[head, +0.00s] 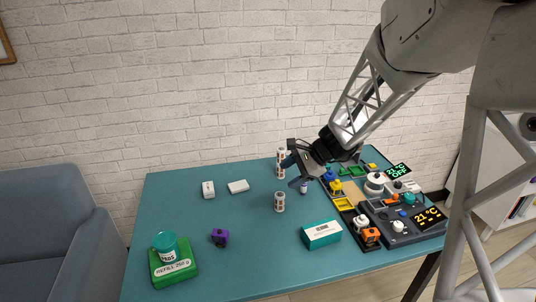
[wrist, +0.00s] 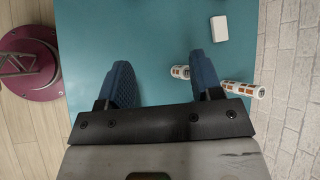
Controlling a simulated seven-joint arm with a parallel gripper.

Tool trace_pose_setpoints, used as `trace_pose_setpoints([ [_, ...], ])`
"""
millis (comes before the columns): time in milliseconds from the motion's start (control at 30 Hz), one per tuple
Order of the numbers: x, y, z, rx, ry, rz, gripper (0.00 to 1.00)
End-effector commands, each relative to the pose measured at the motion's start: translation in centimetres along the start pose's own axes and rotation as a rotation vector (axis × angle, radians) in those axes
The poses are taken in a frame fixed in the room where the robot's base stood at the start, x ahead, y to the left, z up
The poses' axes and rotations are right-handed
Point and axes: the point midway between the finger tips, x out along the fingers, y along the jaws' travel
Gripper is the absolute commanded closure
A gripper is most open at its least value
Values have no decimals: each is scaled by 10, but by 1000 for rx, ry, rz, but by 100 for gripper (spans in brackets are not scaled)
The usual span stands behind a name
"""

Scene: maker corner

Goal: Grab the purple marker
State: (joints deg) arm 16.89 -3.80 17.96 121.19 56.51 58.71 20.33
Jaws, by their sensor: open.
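The only clearly purple thing is a small, dark-trimmed block-like item (head: 220,237) on the teal table, left of centre near the front in the head view. I cannot tell whether it is a marker; no pen shape shows. It is not visible in the wrist view. My gripper (head: 295,172) is above the table's right half, to the right of and behind the purple item, well apart from it.
Two patterned white cylinders, one behind (head: 281,163) and one in front (head: 279,202), stand near my gripper. A teal box (head: 321,233) and devices (head: 402,218) lie right. A lidded jar (head: 166,246) on a green box (head: 174,272) stands front left. Two white blocks (head: 208,189) (head: 238,186) lie behind.

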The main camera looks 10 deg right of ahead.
Motion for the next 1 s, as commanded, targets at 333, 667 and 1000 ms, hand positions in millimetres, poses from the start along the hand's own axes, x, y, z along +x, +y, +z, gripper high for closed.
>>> trace_pose_setpoints([
  [333,20,-37,-94,318,-94,-169,40],
  [667,34,-56,-195,614,-181,-341,40],
  [1000,43,-59,-273,822,-245,-473,40],
])
